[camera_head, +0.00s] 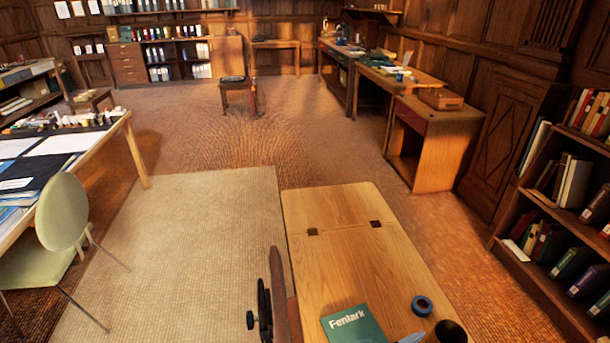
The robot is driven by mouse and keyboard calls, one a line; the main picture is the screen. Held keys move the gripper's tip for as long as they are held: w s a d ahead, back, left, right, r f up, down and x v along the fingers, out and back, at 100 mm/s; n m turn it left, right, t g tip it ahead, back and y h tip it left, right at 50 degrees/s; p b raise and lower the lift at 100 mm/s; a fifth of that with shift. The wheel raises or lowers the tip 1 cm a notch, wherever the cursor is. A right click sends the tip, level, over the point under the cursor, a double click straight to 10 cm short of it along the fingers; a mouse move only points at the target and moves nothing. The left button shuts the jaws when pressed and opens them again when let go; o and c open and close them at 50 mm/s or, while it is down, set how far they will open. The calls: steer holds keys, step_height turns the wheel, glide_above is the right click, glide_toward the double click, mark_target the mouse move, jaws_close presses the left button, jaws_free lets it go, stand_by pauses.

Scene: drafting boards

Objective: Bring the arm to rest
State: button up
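No part of my gripper or arm can be made out in the head camera view, so its pose and what it may hold are hidden. Just below and ahead is a light wooden board (345,262) with two small dark hinge-like fittings. On it lie a green book marked "Fentark" (352,326), a blue tape roll (421,306) and a dark round object (450,332), cut off by the bottom edge. A small pale thing between them is too cropped to name.
An upright wooden piece with black knobs (264,308) stands at the board's left edge. A pale green chair (62,213) and a paper-covered table (137,150) are at left. A bookshelf (545,268) is at right.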

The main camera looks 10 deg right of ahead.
steer(key=w+a+m+t+y, duration=0.5)
steer(key=w+a, duration=0.1)
steer(key=a, duration=0.1)
steer(key=s+a+f+m+t+y+b, duration=0.2)
steer(key=s+a+m+y, duration=0.2)
steer(key=s+a+y, duration=0.15)
steer(key=s+d+r+m+t+y+b, duration=0.1)
steer(key=s+m+b, duration=0.3)
steer(key=s, duration=0.9)
steer(key=s+d+r+m+t+y+b, duration=0.1)
steer(key=s+r+m+b, duration=0.2)
steer(key=s+m, duration=0.7)
steer(key=shift+f+b+v, duration=0.3)
steer(key=shift+b+v, duration=0.05)
steer(key=shift+v, duration=1.45)
